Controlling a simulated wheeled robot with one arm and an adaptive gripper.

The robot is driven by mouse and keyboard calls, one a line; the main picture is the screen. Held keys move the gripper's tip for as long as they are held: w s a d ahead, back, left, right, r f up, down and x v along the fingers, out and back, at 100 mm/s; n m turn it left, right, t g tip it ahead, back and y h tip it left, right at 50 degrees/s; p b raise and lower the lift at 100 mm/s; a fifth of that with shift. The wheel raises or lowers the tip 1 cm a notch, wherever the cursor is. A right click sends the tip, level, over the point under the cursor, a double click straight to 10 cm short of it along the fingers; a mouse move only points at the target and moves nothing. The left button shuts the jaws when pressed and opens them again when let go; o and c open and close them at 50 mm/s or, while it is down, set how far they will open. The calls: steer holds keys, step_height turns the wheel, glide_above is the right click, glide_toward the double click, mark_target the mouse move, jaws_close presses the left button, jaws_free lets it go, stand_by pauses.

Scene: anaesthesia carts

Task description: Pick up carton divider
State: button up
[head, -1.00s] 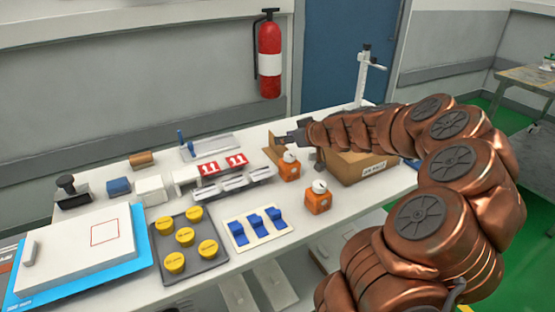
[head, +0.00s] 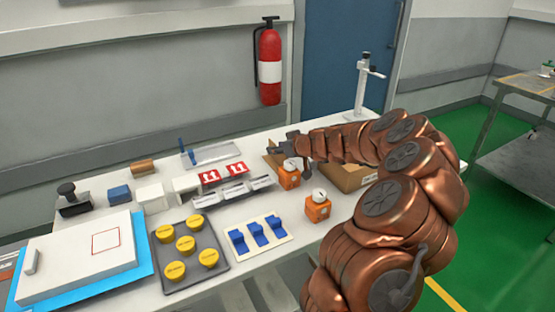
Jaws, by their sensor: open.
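A brown cardboard carton (head: 352,181) stands at the back right of the table, partly hidden behind my copper-coloured arm. A tan cardboard piece (head: 272,158) shows at its left; I cannot tell whether it is the divider or a carton flap. My gripper (head: 281,148) is open, just above and beside this piece. I cannot tell whether they touch. The inside of the carton is mostly hidden by my arm.
Two orange blocks with white dials, the nearer one (head: 318,207), stand close in front of the carton. Red-and-white cards (head: 222,174), a blue-clip board (head: 258,234) and a yellow-knob tray (head: 190,284) lie left. A post stand (head: 362,90) rises behind.

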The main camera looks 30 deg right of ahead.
jaws_close()
stand_by(0.4)
